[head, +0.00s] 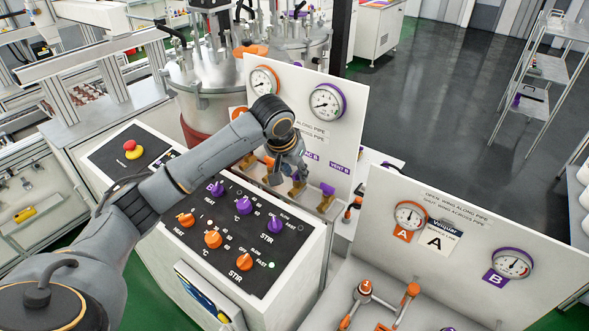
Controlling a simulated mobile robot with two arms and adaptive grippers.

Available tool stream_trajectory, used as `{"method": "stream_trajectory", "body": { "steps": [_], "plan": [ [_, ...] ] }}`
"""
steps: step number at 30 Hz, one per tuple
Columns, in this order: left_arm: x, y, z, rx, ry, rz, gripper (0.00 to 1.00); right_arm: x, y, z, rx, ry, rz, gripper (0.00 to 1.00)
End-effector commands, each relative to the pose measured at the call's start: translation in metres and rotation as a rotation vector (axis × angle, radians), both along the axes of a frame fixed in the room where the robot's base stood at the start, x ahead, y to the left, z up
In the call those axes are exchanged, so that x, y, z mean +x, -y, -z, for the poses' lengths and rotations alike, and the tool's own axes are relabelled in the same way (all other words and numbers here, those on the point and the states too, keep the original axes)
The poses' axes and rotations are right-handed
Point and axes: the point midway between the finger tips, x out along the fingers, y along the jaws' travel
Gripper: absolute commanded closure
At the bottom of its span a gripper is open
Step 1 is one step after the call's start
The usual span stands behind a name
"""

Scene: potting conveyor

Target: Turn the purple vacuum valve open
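My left gripper (288,172) reaches in from the left and points down at the row of valves in front of the white gauge panel (352,130). Its fingers overlap the valve under the partly covered purple "AC B" label (311,156). A brass valve body (297,188) shows just below the gripper. The purple handle there is hidden, so I cannot tell its angle or whether the fingers touch it. To its right, a purple-handled valve (327,188) stands under the "VENT B" label (339,168). My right gripper is out of view.
The control box (313,232) with purple and orange knobs stands below my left arm. A second gauge panel (455,265) marked A and B stands at the right, with orange-handled pipework (364,290) before it. Steel vessels (205,75) stand behind.

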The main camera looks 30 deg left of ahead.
Motion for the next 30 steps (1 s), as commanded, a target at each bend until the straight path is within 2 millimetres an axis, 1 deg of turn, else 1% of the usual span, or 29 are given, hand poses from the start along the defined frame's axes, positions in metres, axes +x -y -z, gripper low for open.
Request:
{"method": "stream_trajectory", "body": {
  "steps": [3, 4, 5, 6, 8, 9, 14, 23, 30],
  "plan": [
    [-0.0001, 0.0002, 0.0001, 0.0, 0.0, 0.0, 0.67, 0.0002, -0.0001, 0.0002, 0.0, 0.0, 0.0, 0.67],
    [-0.0001, 0.0002, 0.0001, 0.0, 0.0, 0.0, 0.71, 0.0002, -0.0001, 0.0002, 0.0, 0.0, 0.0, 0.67],
    [-0.0001, 0.0002, 0.0, 0.0, 0.0, 0.0, 0.77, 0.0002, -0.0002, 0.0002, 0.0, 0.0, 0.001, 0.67],
    [-0.0001, 0.0003, 0.0, -0.001, 0.0, 0.0, 0.85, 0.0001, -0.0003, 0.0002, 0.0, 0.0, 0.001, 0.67],
    [-0.0001, 0.0002, -0.0001, -0.001, -0.001, 0.0, 0.98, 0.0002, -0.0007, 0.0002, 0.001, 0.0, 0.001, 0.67],
    [-0.0001, 0.0003, -0.0001, -0.001, -0.001, 0.0, 1.0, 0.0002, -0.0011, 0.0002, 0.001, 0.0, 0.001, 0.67],
    [-0.0003, 0.0002, 0.0001, 0.0, -0.001, 0.002, 1.0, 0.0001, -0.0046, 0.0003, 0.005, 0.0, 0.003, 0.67],
    [0.0, -0.0016, 0.0001, -0.001, -0.001, 0.116, 1.0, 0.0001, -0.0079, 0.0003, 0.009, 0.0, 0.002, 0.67],
    [0.0001, -0.0015, 0.0001, 0.0, -0.001, 0.12, 1.0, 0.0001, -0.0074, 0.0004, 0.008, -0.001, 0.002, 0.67]
  ]
}}
